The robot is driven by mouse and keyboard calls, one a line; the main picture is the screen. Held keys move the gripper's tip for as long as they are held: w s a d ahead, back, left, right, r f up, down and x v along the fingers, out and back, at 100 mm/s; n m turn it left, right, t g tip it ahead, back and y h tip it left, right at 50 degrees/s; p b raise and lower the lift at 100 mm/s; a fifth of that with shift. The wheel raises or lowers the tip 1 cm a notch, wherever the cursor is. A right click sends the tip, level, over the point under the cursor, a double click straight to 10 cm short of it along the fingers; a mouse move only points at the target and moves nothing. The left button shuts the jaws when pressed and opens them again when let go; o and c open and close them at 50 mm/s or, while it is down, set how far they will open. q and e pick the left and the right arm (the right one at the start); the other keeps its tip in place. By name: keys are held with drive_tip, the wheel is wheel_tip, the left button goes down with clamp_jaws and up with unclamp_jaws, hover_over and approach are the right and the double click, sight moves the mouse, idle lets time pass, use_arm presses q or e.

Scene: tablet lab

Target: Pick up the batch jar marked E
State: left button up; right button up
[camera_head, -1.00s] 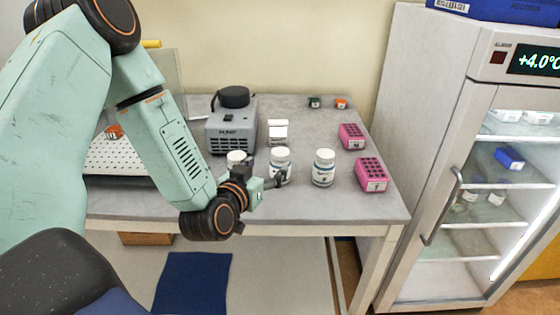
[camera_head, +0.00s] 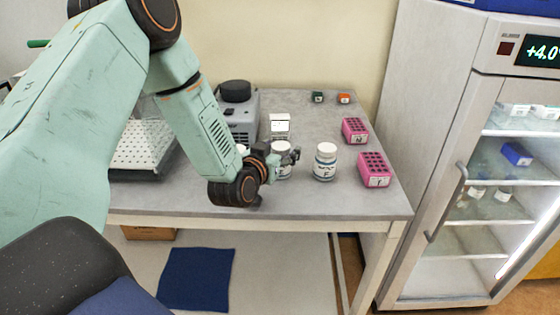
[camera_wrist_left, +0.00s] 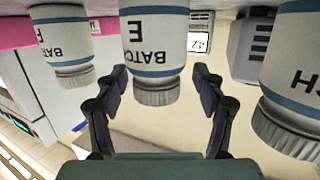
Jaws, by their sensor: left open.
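The batch jar marked E (camera_wrist_left: 150,45) is white with a blue-banded label and a grey-looking ribbed cap. It appears upside down in the left wrist view, between the two spread fingers of my left gripper (camera_wrist_left: 160,82). I cannot tell whether the fingers touch it. In the head view this jar (camera_head: 282,174) stands on the bench, partly hidden behind my left gripper (camera_head: 289,156). That gripper is open. A similar jar (camera_head: 325,163) stands to its right, and it also shows at the left of the wrist view (camera_wrist_left: 62,45). My right gripper is out of view.
Another jar (camera_wrist_left: 297,75) is close at the right of the wrist view, mostly hidden in the head view. A grey device (camera_head: 244,118) and a white box with a display (camera_head: 280,124) stand behind. Pink racks (camera_head: 375,171) are on the right, beside a glass-door fridge (camera_head: 480,190).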

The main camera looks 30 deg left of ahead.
use_arm(q)
drive_tip(key=shift+a, duration=0.15)
drive_tip(key=shift+d+r, duration=0.2)
drive_tip(key=shift+d, duration=0.35)
drive_tip(key=c, duration=0.3)
drive_tip(key=shift+w, duration=0.1)
drive_tip(key=shift+c, duration=0.9)
drive_tip(key=shift+a+f, duration=0.15)
drive_tip(key=shift+a, duration=0.3)
drive_tip(key=c, duration=0.5)
drive_tip(key=shift+d, duration=0.25)
drive_tip(key=shift+c, duration=1.3)
drive_tip(key=shift+d, duration=0.1)
drive_tip(key=shift+c, duration=0.5)
